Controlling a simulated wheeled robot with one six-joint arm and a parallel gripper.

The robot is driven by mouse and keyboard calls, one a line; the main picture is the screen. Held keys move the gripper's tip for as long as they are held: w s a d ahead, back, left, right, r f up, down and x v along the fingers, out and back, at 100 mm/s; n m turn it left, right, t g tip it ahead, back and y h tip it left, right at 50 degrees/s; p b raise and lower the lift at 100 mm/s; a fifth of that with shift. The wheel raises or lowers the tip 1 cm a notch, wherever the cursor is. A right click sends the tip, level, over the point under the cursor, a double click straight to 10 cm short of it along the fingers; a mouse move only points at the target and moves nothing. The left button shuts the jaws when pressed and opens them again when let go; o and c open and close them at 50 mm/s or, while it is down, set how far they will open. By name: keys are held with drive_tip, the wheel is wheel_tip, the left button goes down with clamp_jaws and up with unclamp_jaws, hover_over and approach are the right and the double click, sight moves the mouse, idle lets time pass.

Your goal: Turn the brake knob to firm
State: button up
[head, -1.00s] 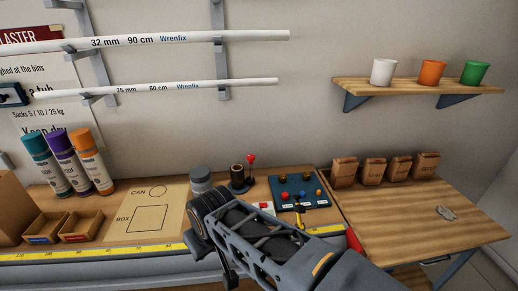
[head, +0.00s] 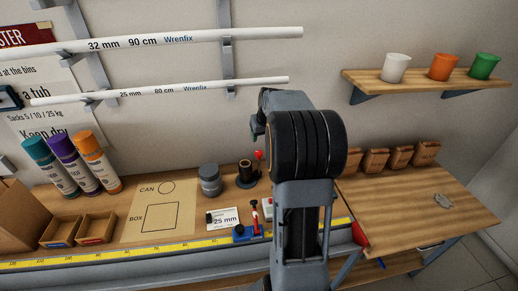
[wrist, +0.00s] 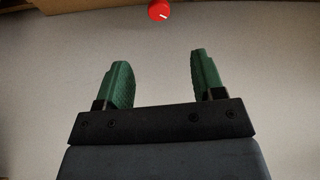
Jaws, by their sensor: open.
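A round red knob (wrist: 159,10) with a short white mark shows at the top edge of the wrist view, partly cut off. It lies beyond and between my fingertips, and I cannot tell for sure whether it is the brake knob. My gripper (wrist: 157,60) is open, its two green fingers apart with nothing between them.
A red-topped lever (head: 258,156), a grey jar (head: 209,181), a 25 mm card (head: 223,218) and a small blue device (head: 246,233) stand left of my arm. A shelf with cups (head: 440,80) and brown boxes (head: 401,155) are at right.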

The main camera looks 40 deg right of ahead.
sight(259, 152)
drive_tip(key=p+x, duration=0.3)
drive_tip(key=x, duration=1)
drive_tip(key=shift+w+d+f, duration=0.1)
drive_tip(key=shift+w+d, duration=0.05)
drive_tip(key=shift+d, duration=0.05)
drive_tip(key=c, duration=0.9)
